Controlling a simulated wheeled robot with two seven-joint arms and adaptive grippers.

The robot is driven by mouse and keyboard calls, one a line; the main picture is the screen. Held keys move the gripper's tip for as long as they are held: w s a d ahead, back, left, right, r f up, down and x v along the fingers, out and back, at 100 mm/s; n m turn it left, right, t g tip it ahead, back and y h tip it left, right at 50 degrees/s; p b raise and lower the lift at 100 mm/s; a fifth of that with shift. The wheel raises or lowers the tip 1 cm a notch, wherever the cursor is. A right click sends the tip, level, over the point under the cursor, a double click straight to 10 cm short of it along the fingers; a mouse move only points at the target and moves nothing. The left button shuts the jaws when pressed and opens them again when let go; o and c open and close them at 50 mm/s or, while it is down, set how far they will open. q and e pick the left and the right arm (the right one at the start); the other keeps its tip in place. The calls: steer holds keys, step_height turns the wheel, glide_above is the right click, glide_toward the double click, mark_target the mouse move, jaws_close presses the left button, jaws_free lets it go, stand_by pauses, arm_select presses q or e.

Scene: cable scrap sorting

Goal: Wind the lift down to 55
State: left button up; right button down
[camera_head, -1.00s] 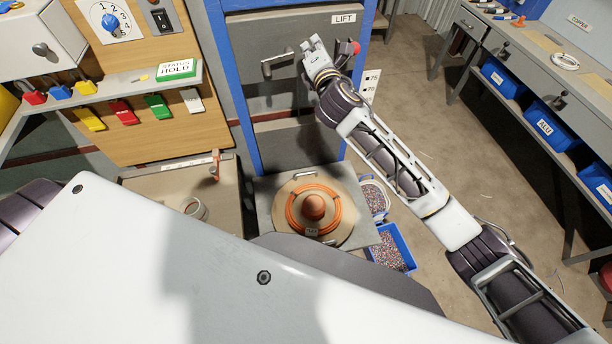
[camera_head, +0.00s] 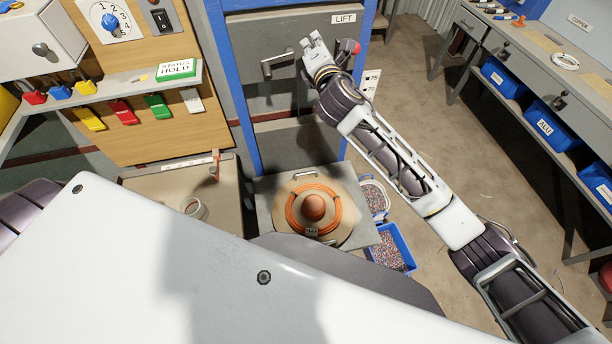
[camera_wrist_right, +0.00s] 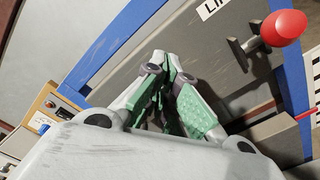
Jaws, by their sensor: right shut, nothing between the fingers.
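The lift has a blue frame (camera_head: 240,90), a grey panel and a LIFT label (camera_head: 344,18). A red knob (camera_head: 355,47) sits at its right side; in the right wrist view the red knob (camera_wrist_right: 284,28) is on a short grey handle at upper right. A scale plate (camera_head: 371,80) reads 75 and 70, partly hidden by my arm; no pointer reading can be made out. My right gripper (camera_head: 313,40) is in front of the panel, left of the knob and apart from it. Its fingers (camera_wrist_right: 172,62) are shut and empty. My left gripper is not in view.
A grey handle (camera_head: 275,65) sticks out left of my right gripper. Below, a platform (camera_head: 265,205) carries an orange cable coil (camera_head: 292,213). A bench with blue bins (camera_head: 548,127) is at right, with open floor between.

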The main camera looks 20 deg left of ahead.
steer(key=v, duration=0.7)
steer(key=shift+s+d, duration=0.15)
steer(key=shift+s, duration=0.05)
stand_by(0.4)
